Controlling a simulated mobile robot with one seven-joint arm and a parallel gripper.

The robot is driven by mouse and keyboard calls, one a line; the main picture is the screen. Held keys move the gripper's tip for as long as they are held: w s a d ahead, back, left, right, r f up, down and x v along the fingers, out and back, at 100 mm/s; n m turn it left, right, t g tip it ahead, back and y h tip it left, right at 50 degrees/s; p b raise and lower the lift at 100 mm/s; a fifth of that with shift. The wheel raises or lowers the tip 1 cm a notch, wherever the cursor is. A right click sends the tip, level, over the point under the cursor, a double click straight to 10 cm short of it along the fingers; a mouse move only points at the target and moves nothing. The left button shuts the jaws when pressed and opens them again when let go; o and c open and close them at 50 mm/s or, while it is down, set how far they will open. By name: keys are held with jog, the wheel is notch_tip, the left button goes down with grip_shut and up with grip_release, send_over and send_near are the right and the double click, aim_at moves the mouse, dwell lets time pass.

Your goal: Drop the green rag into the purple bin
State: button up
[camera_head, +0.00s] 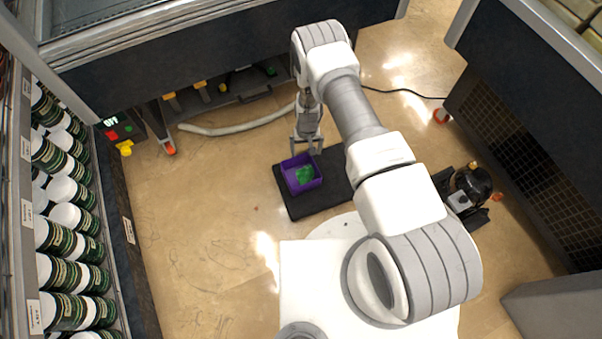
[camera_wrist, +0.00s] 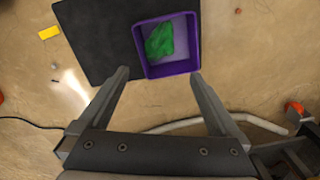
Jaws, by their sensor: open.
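The green rag (camera_head: 304,174) lies crumpled inside the purple bin (camera_head: 289,185). The purple bin stands on a black mat on the floor. In the wrist view the rag (camera_wrist: 160,41) rests in the left part of the bin, whose rim (camera_wrist: 196,50) is fully seen. My gripper (camera_head: 307,150) is open, with its fingers spread and empty, close to the bin's far side. In the wrist view the fingertips (camera_wrist: 160,74) are apart near the bin's lower edge, and nothing is between them.
The black mat (camera_head: 300,208) lies under the bin. A white hose (camera_head: 235,128) runs on the floor behind it. A shelf of green and white cans (camera_head: 62,240) stands at the left. A black pump-like device (camera_head: 472,186) is at the right. The floor left of the mat is clear.

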notch_tip(320, 180, up, 11)
jog(key=p, duration=0.3)
jog(key=shift+r, duration=0.1)
jog(key=w+r, duration=0.4)
jog(key=r, duration=1)
jog(key=s+d+r+t, duration=0.1)
jog(key=s+d+r, duration=0.15)
jog(key=r, duration=1.15)
jog(key=s+d+r+t, duration=0.2)
jog(key=s+r, duration=0.1)
jog(key=r, duration=1)
jog(key=s+d+r+t, duration=0.1)
jog(key=s+r, duration=0.3)
jog(key=s, duration=0.3)
jog(key=s+d+r+t, duration=0.1)
jog(key=s+d+r, duration=0.1)
jog(key=s+r, duration=0.3)
jog(key=s+d+r, duration=0.2)
jog(key=s+r, duration=0.2)
jog(key=s, duration=0.7)
jog(key=shift+d+r+m+t, duration=0.25)
jog(key=shift+r+m+t, duration=0.05)
jog(key=shift+r+t, duration=0.1)
notch_tip(320, 180, up, 22)
jog(key=p, duration=2.2)
jog(key=shift+w, duration=0.1)
jog(key=shift+c, duration=0.3)
